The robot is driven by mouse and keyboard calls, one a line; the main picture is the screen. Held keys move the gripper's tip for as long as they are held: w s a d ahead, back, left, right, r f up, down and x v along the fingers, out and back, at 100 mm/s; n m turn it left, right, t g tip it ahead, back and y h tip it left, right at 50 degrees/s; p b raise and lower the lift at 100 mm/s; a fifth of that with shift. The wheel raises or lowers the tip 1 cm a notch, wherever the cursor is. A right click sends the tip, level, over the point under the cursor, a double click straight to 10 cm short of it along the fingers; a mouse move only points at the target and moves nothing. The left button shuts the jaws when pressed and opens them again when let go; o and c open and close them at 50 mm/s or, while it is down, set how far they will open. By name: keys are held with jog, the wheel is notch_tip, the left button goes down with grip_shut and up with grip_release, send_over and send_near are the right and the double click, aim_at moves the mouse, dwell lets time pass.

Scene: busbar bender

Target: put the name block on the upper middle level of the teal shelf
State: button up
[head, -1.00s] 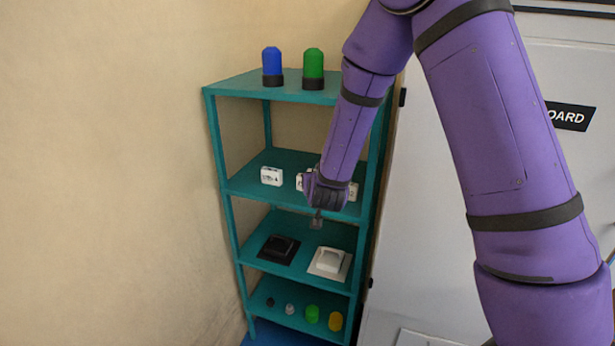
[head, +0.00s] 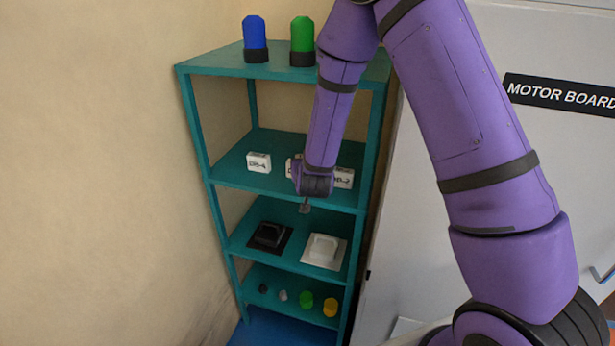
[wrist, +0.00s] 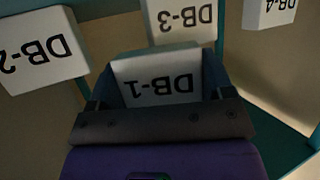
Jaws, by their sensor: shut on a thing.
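The name block DB-1 (wrist: 155,85) is white with dark lettering and sits between the fingers of my gripper (wrist: 157,80), which is shut on it. In the head view my wrist hides the held block and fingers, in front of the upper middle level of the teal shelf (head: 235,178). On that level stand block DB-4 (head: 258,162) at left (wrist: 270,14), block DB-3 (wrist: 180,20) in the middle, mostly hidden by my wrist in the head view, and block DB-2 (head: 344,178) at right (wrist: 42,55). Whether DB-1 touches the shelf I cannot tell.
A blue lamp (head: 255,38) and a green lamp (head: 302,40) stand on the top level. Below are a black switch (head: 270,236), a white switch (head: 324,250) and several small caps (head: 306,300). A grey cabinet labelled MOTOR BOARD (head: 440,215) stands at right.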

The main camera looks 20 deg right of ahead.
jog(key=shift+f, duration=2.15)
jog(key=shift+f, duration=0.15)
jog(key=o, duration=0.7)
jog(key=shift+c, duration=0.2)
